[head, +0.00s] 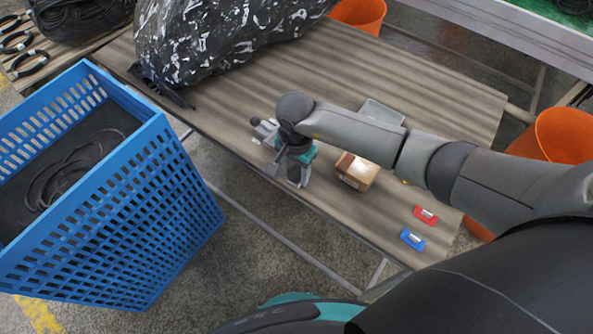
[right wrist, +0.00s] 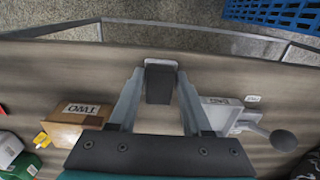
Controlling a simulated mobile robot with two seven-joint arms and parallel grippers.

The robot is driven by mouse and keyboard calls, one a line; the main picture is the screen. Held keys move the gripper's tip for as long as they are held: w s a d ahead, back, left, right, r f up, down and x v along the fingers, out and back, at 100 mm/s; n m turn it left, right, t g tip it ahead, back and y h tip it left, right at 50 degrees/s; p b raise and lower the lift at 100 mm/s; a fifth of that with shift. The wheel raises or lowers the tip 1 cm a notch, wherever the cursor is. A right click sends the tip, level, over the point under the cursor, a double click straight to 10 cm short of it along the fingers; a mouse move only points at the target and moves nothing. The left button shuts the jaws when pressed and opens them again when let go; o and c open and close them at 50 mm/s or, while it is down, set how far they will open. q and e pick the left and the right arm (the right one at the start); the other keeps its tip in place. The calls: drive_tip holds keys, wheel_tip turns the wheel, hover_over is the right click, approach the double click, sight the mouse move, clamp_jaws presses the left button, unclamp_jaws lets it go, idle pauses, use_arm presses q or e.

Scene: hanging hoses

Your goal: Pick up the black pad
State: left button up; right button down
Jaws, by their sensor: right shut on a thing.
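The black pad (right wrist: 160,82) shows in the right wrist view as a small dark block between the two fingertips. My right gripper (right wrist: 159,80) is shut on it, one finger at each side. In the head view my right gripper (head: 297,177) is over the wooden table, near its front edge. The pad is hard to make out there, and I cannot tell whether it touches the table. My left gripper is not in view.
A cardboard box (head: 356,171) stands just right of my right gripper; a grey device (head: 265,131) is just left. A red piece (head: 426,215) and a blue piece (head: 412,240) lie farther right. A blue crate (head: 150,170) stands left; a foil-like bag (head: 215,40) lies behind.

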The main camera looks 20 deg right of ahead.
sight(296, 172)
wheel_tip(296, 172, up, 20)
drive_tip(key=p, duration=0.3)
